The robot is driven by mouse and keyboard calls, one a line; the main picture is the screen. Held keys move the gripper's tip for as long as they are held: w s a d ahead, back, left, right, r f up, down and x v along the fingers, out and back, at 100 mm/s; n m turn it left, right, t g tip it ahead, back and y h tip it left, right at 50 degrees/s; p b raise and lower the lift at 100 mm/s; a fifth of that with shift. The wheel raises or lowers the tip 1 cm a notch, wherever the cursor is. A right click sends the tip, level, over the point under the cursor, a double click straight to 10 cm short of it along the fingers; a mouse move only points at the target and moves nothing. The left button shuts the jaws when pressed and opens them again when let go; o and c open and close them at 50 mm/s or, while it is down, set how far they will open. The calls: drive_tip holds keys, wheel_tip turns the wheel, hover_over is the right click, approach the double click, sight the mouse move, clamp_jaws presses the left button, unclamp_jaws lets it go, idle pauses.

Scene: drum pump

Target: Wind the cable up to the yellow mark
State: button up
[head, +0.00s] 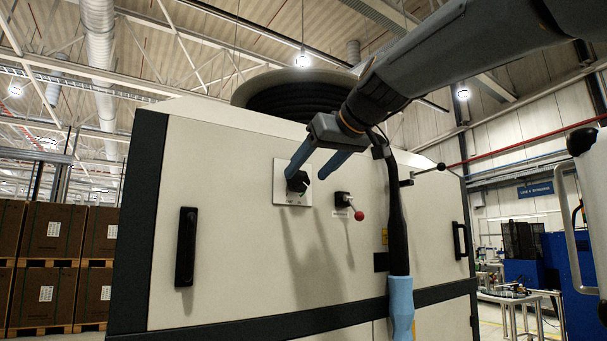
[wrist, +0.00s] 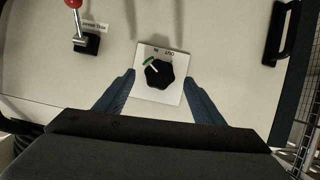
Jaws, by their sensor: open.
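A cable drum (head: 290,88) with dark cable wound on it sits on top of the pale cabinet. A thick black cable (head: 396,230) hangs down the cabinet front, with a light blue sleeve (head: 401,305) low on it. I see no yellow mark on the cable. A black knob (head: 298,182) sits on a white plate; in the wrist view the knob (wrist: 160,74) shows a white pointer line near a green arc, under IN and OUT lettering. My gripper (head: 307,176) is open, its blue fingers on either side of the knob; contact is unclear. It also shows in the wrist view (wrist: 160,80).
A red-balled lever (head: 350,205) stands right of the knob. A black handle (head: 186,246) is on the left of the cabinet front and another (head: 460,240) on the right. A crank-like bar (head: 428,170) juts out near the hanging cable. Stacked boxes (head: 50,232) stand far left.

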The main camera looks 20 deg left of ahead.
drive_tip(key=shift+p+x, duration=0.4)
drive_tip(key=shift+x, duration=1.3)
drive_tip(key=c, duration=1.1)
drive_tip(key=shift+d+f+m+b, duration=0.1)
drive_tip(key=shift+m+b, duration=0.3)
drive_tip(key=shift+m, duration=0.1)
drive_tip(key=o, duration=1.1)
drive_tip(key=shift+g, duration=0.3)
drive_tip(key=b, duration=0.2)
approach(301, 180)
drive_tip(key=shift+w+f, duration=0.3)
drive_tip(key=shift+f, duration=0.05)
